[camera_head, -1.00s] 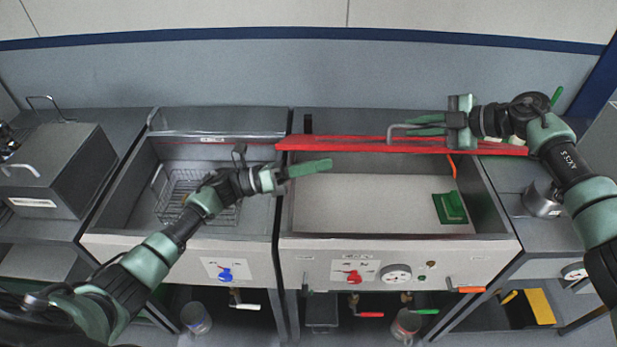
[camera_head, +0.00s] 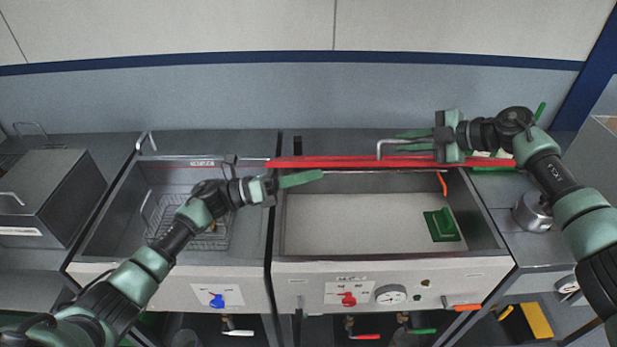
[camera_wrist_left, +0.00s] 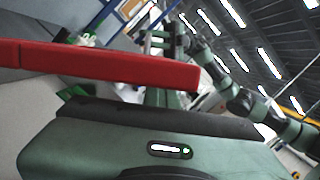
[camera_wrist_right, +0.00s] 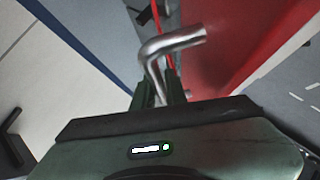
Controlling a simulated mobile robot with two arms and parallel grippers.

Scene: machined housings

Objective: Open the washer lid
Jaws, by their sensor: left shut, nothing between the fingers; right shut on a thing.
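The washer's red lid (camera_head: 350,163) is raised at the back of the right-hand tank and shows nearly edge-on in the head view. The tank (camera_head: 395,267) below it is uncovered. My right gripper (camera_head: 415,141) is shut on the lid's bent metal handle (camera_head: 381,147); the handle also shows between the fingers in the right wrist view (camera_wrist_right: 165,45). My left gripper (camera_head: 300,178) is shut and empty, just in front of the lid's left end. In the left wrist view the red lid (camera_wrist_left: 100,65) crosses close beyond the gripper; contact cannot be told.
A green block (camera_head: 441,225) lies inside the open tank. A left-hand tank (camera_head: 150,275) holds a wire basket (camera_head: 215,240). A grey box (camera_head: 45,195) stands at the far left, a metal cylinder (camera_head: 531,212) on the right counter. Knobs and a gauge (camera_head: 390,294) line the front.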

